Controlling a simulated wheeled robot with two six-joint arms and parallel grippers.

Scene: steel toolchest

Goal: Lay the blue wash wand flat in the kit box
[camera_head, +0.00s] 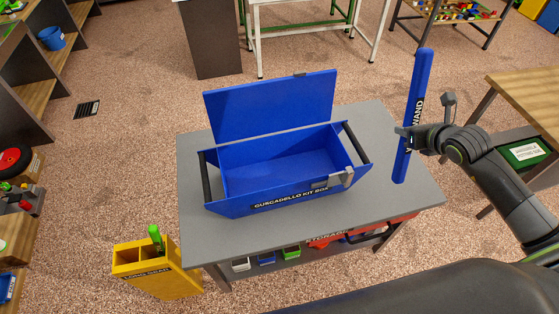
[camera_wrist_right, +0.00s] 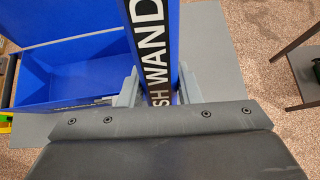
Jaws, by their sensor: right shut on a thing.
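The blue wash wand (camera_head: 418,85) is a long blue bar with white lettering on a black label. It stands nearly upright, right of the kit box. My right gripper (camera_head: 406,138) is shut on it around its middle. In the right wrist view the wand (camera_wrist_right: 155,45) runs between the two fingers of the gripper (camera_wrist_right: 155,90). The blue kit box (camera_head: 278,191) sits on the grey table with its lid (camera_head: 270,105) raised at the back. Its inside looks empty. The box shows in the right wrist view (camera_wrist_right: 70,90) at the left. My left gripper is not in view.
The grey table (camera_head: 385,215) has bare top around the box. The box has black side handles and a grey latch (camera_head: 342,178) at the front right. A yellow bin (camera_head: 160,272) stands at the front left. A wooden table (camera_head: 525,90) is at the right.

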